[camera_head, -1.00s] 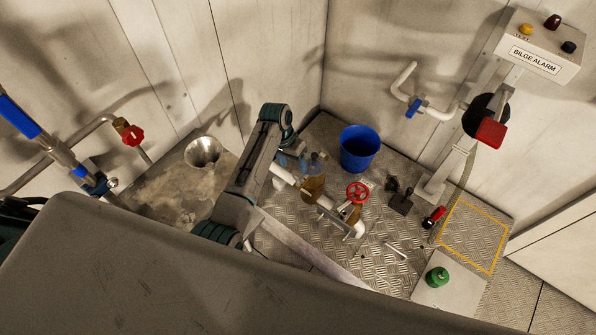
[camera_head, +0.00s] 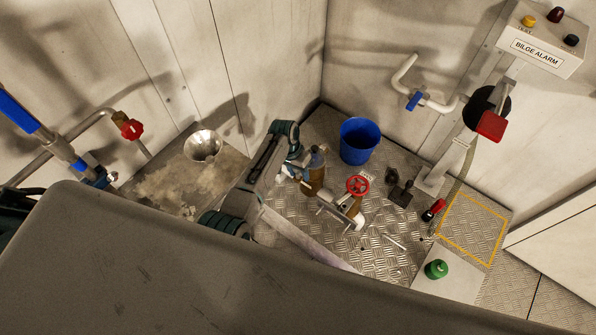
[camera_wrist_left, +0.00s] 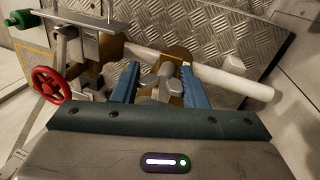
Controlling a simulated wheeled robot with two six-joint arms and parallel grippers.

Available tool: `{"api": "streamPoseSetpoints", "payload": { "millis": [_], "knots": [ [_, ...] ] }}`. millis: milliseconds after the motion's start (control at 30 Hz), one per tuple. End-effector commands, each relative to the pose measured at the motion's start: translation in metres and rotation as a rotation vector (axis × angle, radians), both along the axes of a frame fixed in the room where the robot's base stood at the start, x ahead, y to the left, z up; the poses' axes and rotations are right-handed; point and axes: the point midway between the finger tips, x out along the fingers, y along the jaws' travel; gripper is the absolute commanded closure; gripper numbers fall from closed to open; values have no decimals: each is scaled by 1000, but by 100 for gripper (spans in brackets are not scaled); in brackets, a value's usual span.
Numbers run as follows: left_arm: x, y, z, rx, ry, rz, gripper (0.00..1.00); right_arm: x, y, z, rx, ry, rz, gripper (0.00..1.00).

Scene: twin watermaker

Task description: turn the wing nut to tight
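My left gripper (camera_head: 302,168) reaches down beside a brown-amber strainer housing (camera_head: 315,183) on the white pipe. In the left wrist view my left gripper (camera_wrist_left: 159,84) has its two blue fingers spread apart. A small grey piece (camera_wrist_left: 168,69), which looks like the wing nut, shows between and beyond the fingertips, in front of the brass-brown body. I cannot tell whether the fingers touch it. Its exact angle is too small to read, and in the head view the gripper partly hides it. My right gripper is not in view.
A red handwheel valve (camera_head: 358,186) stands close right of the gripper; it also shows in the left wrist view (camera_wrist_left: 52,84). A blue bucket (camera_head: 358,142) stands behind. A white pipe (camera_wrist_left: 235,82) runs past the fingers. A metal funnel (camera_head: 203,147) is at left.

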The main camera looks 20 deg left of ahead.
Motion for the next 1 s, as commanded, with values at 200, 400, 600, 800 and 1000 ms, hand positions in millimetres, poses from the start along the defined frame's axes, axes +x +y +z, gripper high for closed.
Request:
{"api": "streamPoseSetpoints", "payload": {
  "millis": [200, 400, 600, 800, 1000],
  "knots": [
    [0, 2, 0, 5, -1, -6, 83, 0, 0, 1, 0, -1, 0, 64],
    [0, 3, 1, 5, 1, -109, 83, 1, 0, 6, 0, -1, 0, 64],
    [1, 3, 0, 6, -1, -133, 83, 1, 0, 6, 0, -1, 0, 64],
    [1, 3, 0, 6, -1, -133, 47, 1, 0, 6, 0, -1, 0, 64],
    [1, 2, 0, 5, -1, -132, 41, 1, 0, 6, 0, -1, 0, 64]
  ]
}}
